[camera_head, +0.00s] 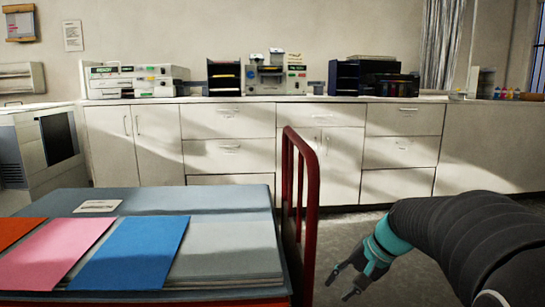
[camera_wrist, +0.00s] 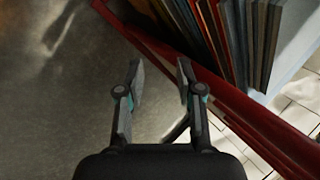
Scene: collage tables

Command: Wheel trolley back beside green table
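The trolley's red tubular handle (camera_head: 314,200) stands upright just right of centre in the head view. Its red lower rail (camera_wrist: 262,124) runs diagonally across the wrist view, with upright boards or sheets (camera_wrist: 235,40) packed behind it. My gripper (camera_head: 342,286) is to the right of the handle, low over the grey floor. In the wrist view my gripper (camera_wrist: 160,74) is open and empty, its fingers apart with the rail just beyond them. I cannot tell whether a finger touches the rail. Most of the trolley's lower part is hidden. No green table is in view.
A grey-topped stack (camera_head: 230,250) with blue (camera_head: 135,252), pink (camera_head: 58,252) and orange sheets fills the lower left. White cabinets (camera_head: 225,155) line the back wall, carrying machines and trays. A white appliance (camera_head: 40,145) stands far left. Open floor (camera_head: 345,235) lies right of the handle.

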